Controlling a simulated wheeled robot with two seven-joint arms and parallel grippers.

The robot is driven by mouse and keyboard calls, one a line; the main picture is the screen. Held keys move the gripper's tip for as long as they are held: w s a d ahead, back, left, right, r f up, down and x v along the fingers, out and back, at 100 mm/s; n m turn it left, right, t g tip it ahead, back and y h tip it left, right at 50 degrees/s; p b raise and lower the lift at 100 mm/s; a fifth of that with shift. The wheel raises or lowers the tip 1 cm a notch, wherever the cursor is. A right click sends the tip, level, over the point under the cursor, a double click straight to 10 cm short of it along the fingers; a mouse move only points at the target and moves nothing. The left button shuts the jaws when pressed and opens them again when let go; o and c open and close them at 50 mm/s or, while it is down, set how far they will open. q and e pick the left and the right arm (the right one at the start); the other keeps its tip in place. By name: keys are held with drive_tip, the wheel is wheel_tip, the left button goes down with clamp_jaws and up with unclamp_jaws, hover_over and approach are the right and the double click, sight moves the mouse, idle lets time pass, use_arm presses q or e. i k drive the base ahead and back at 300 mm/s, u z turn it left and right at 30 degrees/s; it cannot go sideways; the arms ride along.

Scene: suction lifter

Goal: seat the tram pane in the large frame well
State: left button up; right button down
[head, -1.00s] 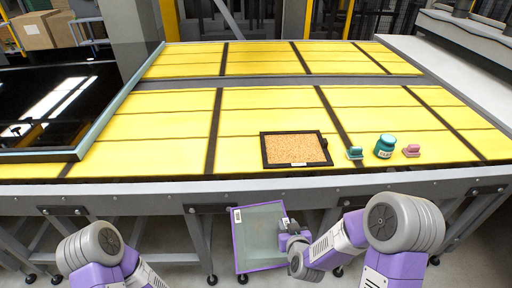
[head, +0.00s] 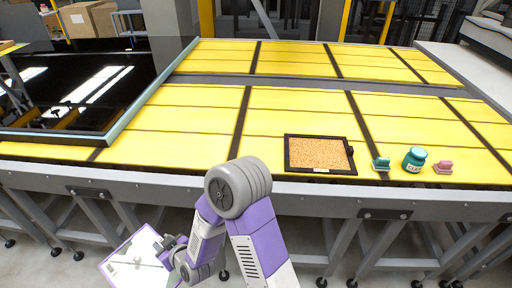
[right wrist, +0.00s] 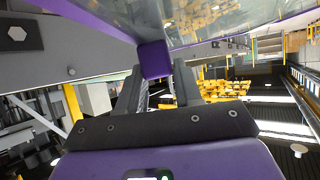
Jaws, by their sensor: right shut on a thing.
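The tram pane (head: 128,264) is a clear, shiny sheet with a purple border, tilted in front of the table and below its front edge. My right gripper (head: 170,250) is at the pane's right side and is shut on its purple edge. In the right wrist view, the fingers (right wrist: 155,88) close around a purple piece of the border, with the glass (right wrist: 200,18) above. A large frame with a pale teal rim (head: 152,91) lies at the left of the table, around a dark, reflective surface. My left gripper is not in view.
The yellow slatted table (head: 200,125) is mostly clear. A black-edged tray with a cork-like surface (head: 320,153) lies near its front edge. To its right stand a small teal item (head: 381,164), a teal jar (head: 414,160) and a pink item (head: 443,167). The table's grey front rail (head: 330,200) is beyond the pane.

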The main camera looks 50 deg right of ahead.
sight(318, 153)
drive_tip(key=u, duration=1.05)
drive_tip(key=k, duration=2.2)
drive_tip(key=z, duration=1.7)
